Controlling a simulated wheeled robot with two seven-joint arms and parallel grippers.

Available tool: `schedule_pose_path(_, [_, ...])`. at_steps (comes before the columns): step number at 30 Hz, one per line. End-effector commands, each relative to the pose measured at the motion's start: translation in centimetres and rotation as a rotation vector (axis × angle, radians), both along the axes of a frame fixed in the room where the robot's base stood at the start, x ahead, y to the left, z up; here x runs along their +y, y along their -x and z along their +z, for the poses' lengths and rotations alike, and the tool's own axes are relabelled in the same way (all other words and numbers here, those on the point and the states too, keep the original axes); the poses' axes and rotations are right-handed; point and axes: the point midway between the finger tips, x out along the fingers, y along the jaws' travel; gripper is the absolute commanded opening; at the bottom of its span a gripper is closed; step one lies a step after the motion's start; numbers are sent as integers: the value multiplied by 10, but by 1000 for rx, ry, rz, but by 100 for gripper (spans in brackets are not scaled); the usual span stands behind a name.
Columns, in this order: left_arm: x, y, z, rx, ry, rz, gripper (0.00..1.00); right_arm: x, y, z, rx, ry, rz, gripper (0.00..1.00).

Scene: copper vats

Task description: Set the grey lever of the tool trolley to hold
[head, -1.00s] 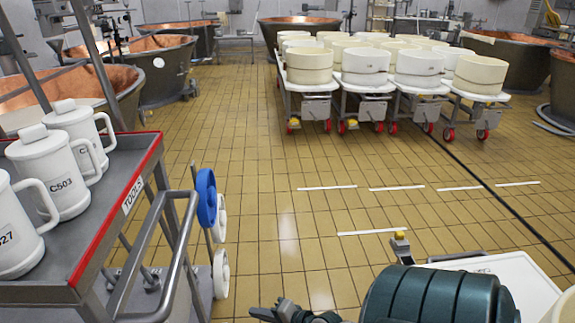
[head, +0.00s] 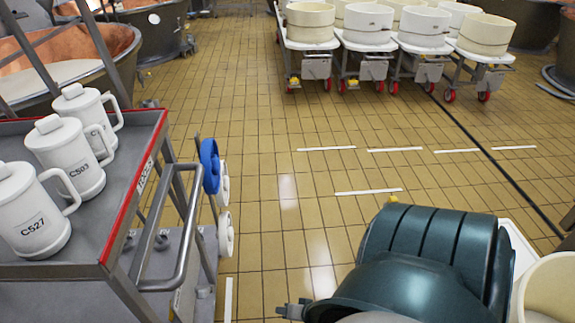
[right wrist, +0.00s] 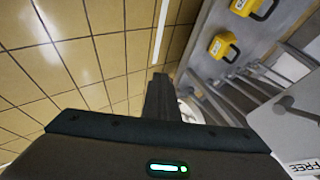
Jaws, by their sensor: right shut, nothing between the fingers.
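The tool trolley (head: 150,150) stands at the left in the head view, with a red edge marked TOOLS and a tubular handle. In the right wrist view, a grey lever (right wrist: 298,109) sits on a pale panel (right wrist: 268,128) at the right edge, partly cut off. A label reading FREE (right wrist: 303,168) is below it. My right gripper (right wrist: 160,80) is shut and empty, to the left of the lever and apart from it. In the head view, only a bit of the right gripper (head: 292,310) shows at the bottom edge. My left gripper is not in view.
White lidded jugs (head: 67,153) stand on the trolley top. Blue (head: 209,165) and white discs are at its right side. Yellow blocks with black handles (right wrist: 224,47) lie on a grey surface. Wheeled carts with cream tubs (head: 310,24) stand farther back. Tiled floor between is clear.

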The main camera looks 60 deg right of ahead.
Motion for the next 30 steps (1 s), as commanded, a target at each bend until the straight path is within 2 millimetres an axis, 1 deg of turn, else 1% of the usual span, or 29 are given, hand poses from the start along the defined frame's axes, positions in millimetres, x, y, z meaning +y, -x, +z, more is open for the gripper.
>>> schedule_pose_path(1, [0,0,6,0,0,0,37,3,5,-1,14,15,14,0])
schedule_pose_path(6, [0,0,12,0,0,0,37,7,18,-10,50,54,54,0])
schedule_pose_path(9, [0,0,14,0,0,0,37,9,22,-14,61,66,68,0])
schedule_pose_path(30, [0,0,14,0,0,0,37,10,24,-16,66,73,75,0])
